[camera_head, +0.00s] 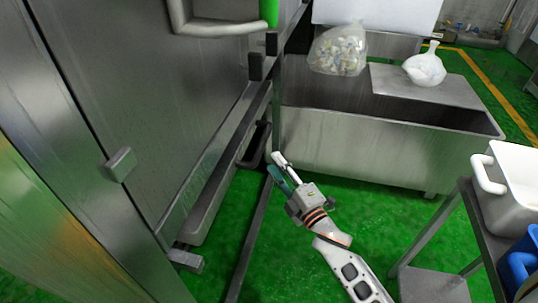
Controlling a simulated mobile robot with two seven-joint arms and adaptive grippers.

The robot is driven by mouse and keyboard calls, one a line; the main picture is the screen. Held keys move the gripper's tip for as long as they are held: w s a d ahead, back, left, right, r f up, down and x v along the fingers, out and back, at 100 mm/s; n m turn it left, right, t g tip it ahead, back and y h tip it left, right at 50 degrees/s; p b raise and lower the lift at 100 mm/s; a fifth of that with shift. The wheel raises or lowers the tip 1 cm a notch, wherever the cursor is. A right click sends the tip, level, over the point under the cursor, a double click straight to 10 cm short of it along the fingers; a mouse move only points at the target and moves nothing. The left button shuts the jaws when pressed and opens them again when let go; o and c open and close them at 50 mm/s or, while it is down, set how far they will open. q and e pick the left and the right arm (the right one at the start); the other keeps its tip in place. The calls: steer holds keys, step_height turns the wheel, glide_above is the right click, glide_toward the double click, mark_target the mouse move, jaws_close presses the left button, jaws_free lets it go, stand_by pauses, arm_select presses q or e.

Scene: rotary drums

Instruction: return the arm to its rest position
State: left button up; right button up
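My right arm comes in from the bottom right, and its gripper (277,168) points up and left over the green floor, in front of the steel trough (380,150). A slim white part and a dark teal part stick out side by side at its tip. They are too small to tell whether they are fingers or something held. The gripper appears clear of the trough and the dark steel bar, though its depth is hard to judge. My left gripper is not in view.
A large steel machine with a door (150,90) and frame fills the left. A clear bag (338,50) and a white bag (424,69) are at the trough. A cart (482,235) carrying a white tub (515,190) and a blue container (522,265) stands right. Green floor is open between.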

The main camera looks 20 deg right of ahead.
steer(key=shift+v, duration=0.9)
steer(key=shift+s+f, duration=0.1)
steer(key=shift+s, duration=0.05)
